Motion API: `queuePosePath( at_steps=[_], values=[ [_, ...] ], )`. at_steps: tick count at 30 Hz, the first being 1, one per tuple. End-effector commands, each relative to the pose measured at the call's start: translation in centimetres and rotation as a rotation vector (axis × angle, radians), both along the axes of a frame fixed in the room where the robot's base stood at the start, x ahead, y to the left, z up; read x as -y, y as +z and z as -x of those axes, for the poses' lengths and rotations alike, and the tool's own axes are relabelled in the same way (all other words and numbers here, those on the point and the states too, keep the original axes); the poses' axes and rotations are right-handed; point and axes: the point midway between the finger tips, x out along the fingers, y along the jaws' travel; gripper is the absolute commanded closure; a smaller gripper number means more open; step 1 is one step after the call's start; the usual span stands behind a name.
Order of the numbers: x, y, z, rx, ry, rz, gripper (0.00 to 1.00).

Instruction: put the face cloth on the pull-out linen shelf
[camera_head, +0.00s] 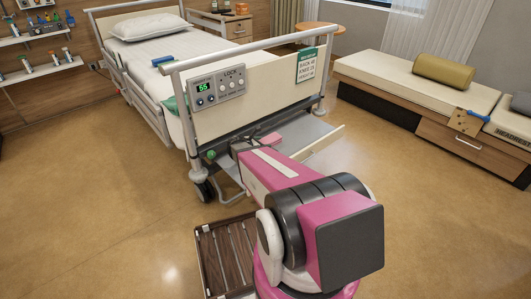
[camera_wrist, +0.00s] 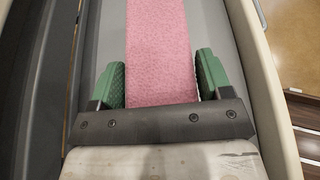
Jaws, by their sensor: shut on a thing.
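The face cloth is a pink strip (camera_wrist: 160,45) in the wrist view. It runs up the picture between the green pads of my gripper (camera_wrist: 160,84), which is shut on it. The pull-out linen shelf (camera_head: 318,133) is a pale grey tray at the foot of the bed in the head view. Its grey surface (camera_wrist: 108,35) shows under and beside the cloth in the wrist view. In the head view a small pink bit of the cloth (camera_head: 271,138) shows past my arm, over the shelf. I cannot tell whether the cloth touches the shelf.
The bed's footboard (camera_head: 280,83) with its lock panel (camera_head: 217,87) rises just behind the shelf. A pale rail (camera_wrist: 252,70) borders the shelf on the right in the wrist view. A brown slatted thing (camera_head: 226,255) lies on the floor. Floor is clear at the left.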

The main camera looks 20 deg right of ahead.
Motion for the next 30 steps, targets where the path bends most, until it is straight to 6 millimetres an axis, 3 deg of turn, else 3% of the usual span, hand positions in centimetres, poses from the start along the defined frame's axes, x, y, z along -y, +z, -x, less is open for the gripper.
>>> queuePosePath(
  at_steps=[3,15,26,27,29,30],
  values=[
    [0.0,-1.9,-0.1,0.000,0.000,-0.001,0.51],
    [0.0,-5.9,-0.1,-0.001,0.000,0.000,0.51],
    [0.0,-6.2,0.0,0.000,0.000,0.000,0.51],
    [0.0,-6.2,0.0,0.001,0.000,0.000,0.22],
    [0.0,-6.2,0.0,0.001,0.000,0.000,0.03],
    [0.0,-6.2,0.0,0.000,0.000,0.000,0.03]
  ],
)
